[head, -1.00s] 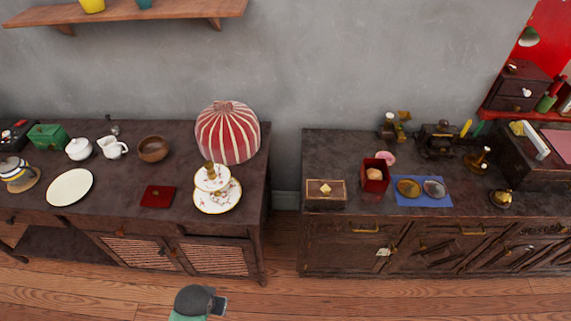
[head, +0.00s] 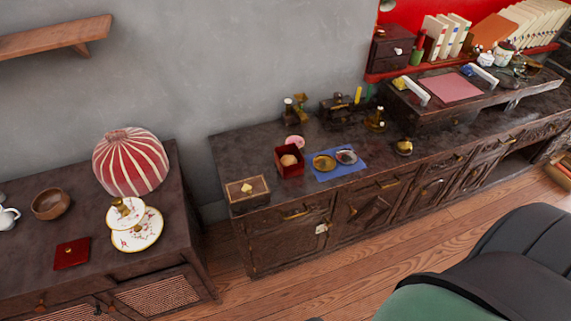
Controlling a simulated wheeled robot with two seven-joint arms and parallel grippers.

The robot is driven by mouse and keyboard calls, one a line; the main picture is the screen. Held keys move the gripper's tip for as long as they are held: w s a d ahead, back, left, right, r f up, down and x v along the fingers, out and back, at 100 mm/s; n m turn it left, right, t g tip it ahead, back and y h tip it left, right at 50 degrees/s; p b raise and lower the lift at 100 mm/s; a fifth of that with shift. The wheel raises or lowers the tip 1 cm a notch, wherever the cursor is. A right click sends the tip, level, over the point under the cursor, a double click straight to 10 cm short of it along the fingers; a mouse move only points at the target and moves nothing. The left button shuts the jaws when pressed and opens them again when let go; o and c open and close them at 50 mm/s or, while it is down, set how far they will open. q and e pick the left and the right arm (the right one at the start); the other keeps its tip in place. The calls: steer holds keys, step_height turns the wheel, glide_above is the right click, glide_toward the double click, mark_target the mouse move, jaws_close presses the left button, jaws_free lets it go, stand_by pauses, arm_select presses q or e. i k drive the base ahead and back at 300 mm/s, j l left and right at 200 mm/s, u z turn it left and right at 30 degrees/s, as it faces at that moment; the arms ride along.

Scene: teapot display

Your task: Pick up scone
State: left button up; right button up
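A small tan lump that looks like the scone (head: 289,160) sits in an open red box (head: 291,172) on the long dark cabinet. The box's walls hide its lower part. The two-tier cake stand (head: 137,231) on the left cabinet carries small items too small to tell apart. Neither of my grippers shows in the head view, so nothing is seen touching the tan lump.
Beside the red box are a wooden box (head: 247,190), a blue cloth (head: 340,173) with two metal dishes, and a pink item (head: 294,142). The striped dome (head: 131,162) stands on the left cabinet. A gap separates the cabinets. Wooden floor (head: 385,240) lies in front.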

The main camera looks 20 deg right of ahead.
mark_target(287, 159)
steer(key=k+l+u, duration=0.45)
steer(key=l, duration=0.2)
steer(key=k+l+u, duration=0.45)
steer(key=i+l, duration=0.05)
steer(key=l, duration=0.05)
